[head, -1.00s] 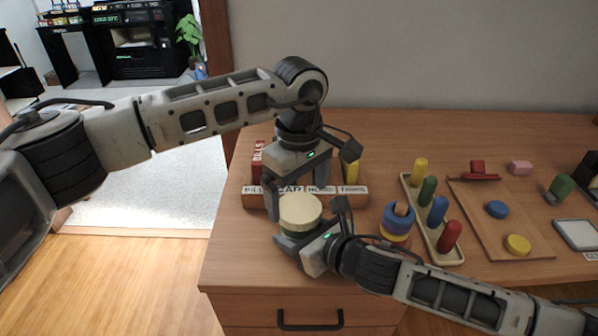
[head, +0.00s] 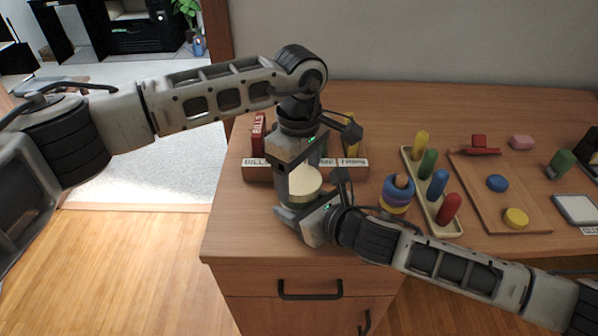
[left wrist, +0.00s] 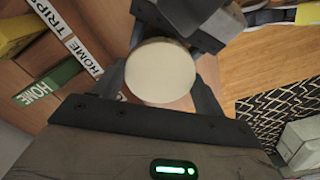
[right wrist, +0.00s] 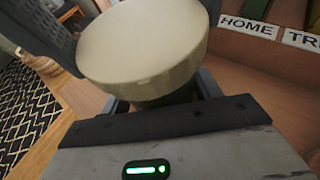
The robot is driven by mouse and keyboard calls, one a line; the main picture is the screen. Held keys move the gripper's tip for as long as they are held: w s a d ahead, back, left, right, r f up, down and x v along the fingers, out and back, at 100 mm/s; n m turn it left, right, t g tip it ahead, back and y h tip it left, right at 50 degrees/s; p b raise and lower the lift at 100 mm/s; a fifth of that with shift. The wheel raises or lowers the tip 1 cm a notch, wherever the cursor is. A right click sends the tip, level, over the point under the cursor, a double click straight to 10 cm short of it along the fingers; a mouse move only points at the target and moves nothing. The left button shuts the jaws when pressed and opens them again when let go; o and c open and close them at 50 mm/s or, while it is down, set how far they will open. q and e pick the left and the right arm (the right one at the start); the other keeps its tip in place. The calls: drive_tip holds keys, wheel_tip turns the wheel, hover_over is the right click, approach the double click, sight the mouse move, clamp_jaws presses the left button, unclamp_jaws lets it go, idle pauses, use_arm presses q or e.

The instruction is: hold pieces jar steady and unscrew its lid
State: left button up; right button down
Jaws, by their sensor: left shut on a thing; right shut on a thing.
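The pieces jar (head: 309,203) stands near the front left of the desk, mostly hidden by my grippers. Its round cream lid (head: 304,183) is on top of it. The lid also shows in the left wrist view (left wrist: 160,72) and in the right wrist view (right wrist: 145,42). My left gripper (head: 301,180) comes down from above and is shut on the lid, with a finger on each side. My right gripper (head: 312,208) reaches in low from the right and is shut on the jar body below the lid.
A labelled sorter (head: 257,172) with upright folders stands just behind the jar. To the right are a stacking ring toy (head: 397,196), a peg board (head: 447,232) and a wooden board (head: 530,222) with coloured shapes. The desk's front edge is close to the jar.

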sight(299, 179)
use_arm(q)
drive_tip(key=n, duration=0.4)
drive_tip(key=shift+n, duration=0.4)
drive_tip(key=n, duration=0.6)
drive_tip(key=shift+n, duration=0.4)
drive_tip(key=shift+r, duration=0.2)
drive_tip(key=shift+r, duration=0.95)
drive_tip(key=shift+r, duration=2)
use_arm(e)
drive_tip(key=shift+c, duration=1.3)
unclamp_jaws()
